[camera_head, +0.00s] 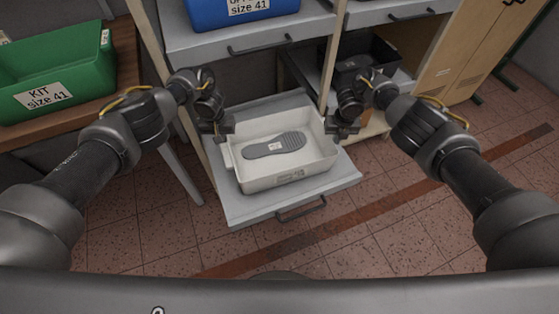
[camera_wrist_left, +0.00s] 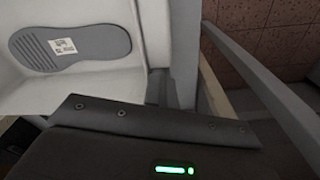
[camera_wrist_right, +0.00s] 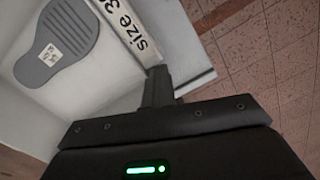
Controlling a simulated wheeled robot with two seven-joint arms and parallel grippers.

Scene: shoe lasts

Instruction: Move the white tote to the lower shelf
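The white tote (camera_head: 310,165) is on the grey pulled-out lower shelf (camera_head: 335,182), apparently resting flat. A grey shoe sole (camera_head: 274,145) with a small white tag lies in it; the sole also shows in the left wrist view (camera_wrist_left: 85,40) and right wrist view (camera_wrist_right: 60,35). My left gripper (camera_head: 223,128) is at the tote's left end and my right gripper (camera_head: 342,128) at its right end, both at rim height. The right wrist view shows a "size 3…" label on the tote; the rest is cut off. Whether the fingers are clamped on the ends is unclear.
A blue bin (camera_head: 240,10) stands on the upper grey shelf (camera_head: 240,40). A green kit bin (camera_head: 60,75) is on a wooden table at left. A black bin (camera_head: 370,50) and a wooden cabinet (camera_head: 470,50) are at right. Open tiled floor (camera_head: 420,220) lies in front.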

